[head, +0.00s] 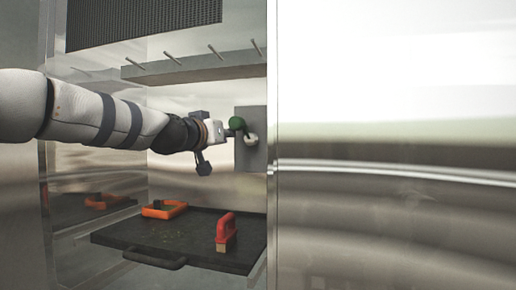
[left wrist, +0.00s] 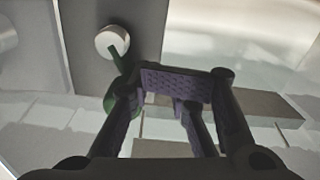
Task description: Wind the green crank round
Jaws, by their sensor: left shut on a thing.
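The green crank (head: 238,123) sits on a grey plate (head: 250,150) on the right wall of the cabinet, with a pale round hub (head: 251,139) below and right of it. My left gripper (head: 226,130) reaches in from the left and is shut on the crank's handle. In the left wrist view the white hub (left wrist: 112,41) and the green crank arm (left wrist: 118,64) show beside the fingers (left wrist: 170,110). The fingers partly hide the handle. My right gripper is not in view.
A black tray (head: 200,258) below holds an orange frame-like piece (head: 163,209) and a red-handled brush (head: 225,232). A shelf with several pegs (head: 195,67) hangs above the arm. A shiny metal panel (head: 400,200) fills the right side.

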